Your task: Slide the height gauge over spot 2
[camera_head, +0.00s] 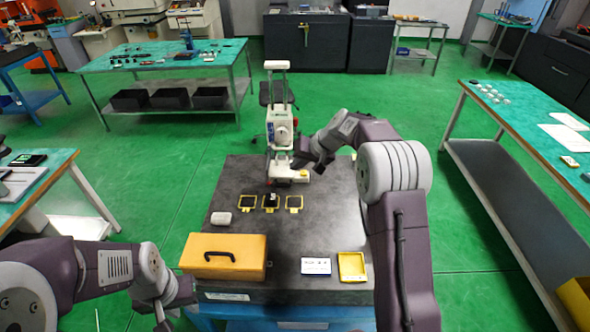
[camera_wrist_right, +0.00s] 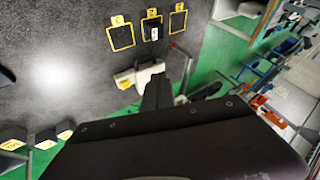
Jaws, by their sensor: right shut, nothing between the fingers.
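The height gauge (camera_head: 282,128), a tall white instrument with a grey column, stands upright at the back edge of the dark granite table (camera_head: 325,215). Its white base (camera_wrist_right: 138,76) shows in the right wrist view. Three yellow-framed spots lie in a row in front of it: left (camera_head: 247,202), middle (camera_head: 270,209) and right (camera_head: 294,203). A small block (camera_head: 270,197) is at the middle spot. My right gripper (camera_head: 301,165) is shut beside the gauge's base, on its right; contact is unclear. My left gripper (camera_head: 163,312) is at the table's front left, jaws unclear.
A yellow case (camera_head: 224,254) with a black handle is at the front left of the granite. A white roll (camera_head: 221,218) lies behind it. A white card (camera_head: 316,266) and yellow tray (camera_head: 352,267) lie at the front right.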

